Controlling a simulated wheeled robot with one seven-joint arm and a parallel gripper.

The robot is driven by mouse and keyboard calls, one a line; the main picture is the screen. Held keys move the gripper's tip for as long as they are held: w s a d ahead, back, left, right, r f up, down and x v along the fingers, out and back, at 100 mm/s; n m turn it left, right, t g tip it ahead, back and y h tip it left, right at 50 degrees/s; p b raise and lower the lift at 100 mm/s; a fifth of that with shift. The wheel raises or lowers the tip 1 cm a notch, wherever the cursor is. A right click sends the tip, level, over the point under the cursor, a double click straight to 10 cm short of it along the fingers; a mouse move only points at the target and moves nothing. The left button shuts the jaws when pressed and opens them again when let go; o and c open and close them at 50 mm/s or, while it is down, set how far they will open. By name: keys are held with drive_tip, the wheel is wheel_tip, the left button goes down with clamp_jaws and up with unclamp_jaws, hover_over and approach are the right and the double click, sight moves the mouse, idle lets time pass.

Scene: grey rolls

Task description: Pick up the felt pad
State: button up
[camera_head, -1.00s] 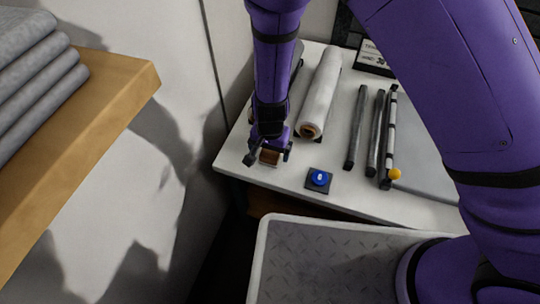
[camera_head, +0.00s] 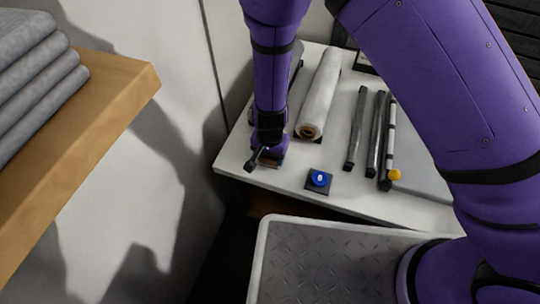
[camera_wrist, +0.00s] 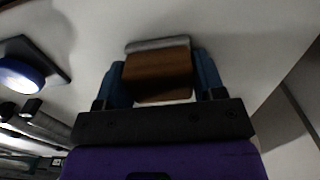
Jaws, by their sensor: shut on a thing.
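The felt pad (camera_wrist: 157,72) is a brown wooden block with a grey felt strip along its far edge in the wrist view. My gripper (camera_wrist: 161,78) is shut on it, with one blue finger against each side. In the head view my gripper (camera_head: 267,160) is at the front left corner of the white table and mostly hides the pad. I cannot tell whether the pad touches the table or is slightly above it.
A blue button on a dark base (camera_head: 319,180) sits right of my gripper. Behind are a pale roll (camera_head: 320,95) and several dark rods (camera_head: 375,135). A wooden shelf (camera_head: 110,105) with folded grey cloths (camera_head: 40,70) is at left.

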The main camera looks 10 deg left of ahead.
wheel_tip(320, 180, up, 10)
idle(0.5)
drive_tip(key=o, duration=0.4)
drive_tip(key=c, duration=0.3)
drive_tip(key=shift+d, duration=0.1)
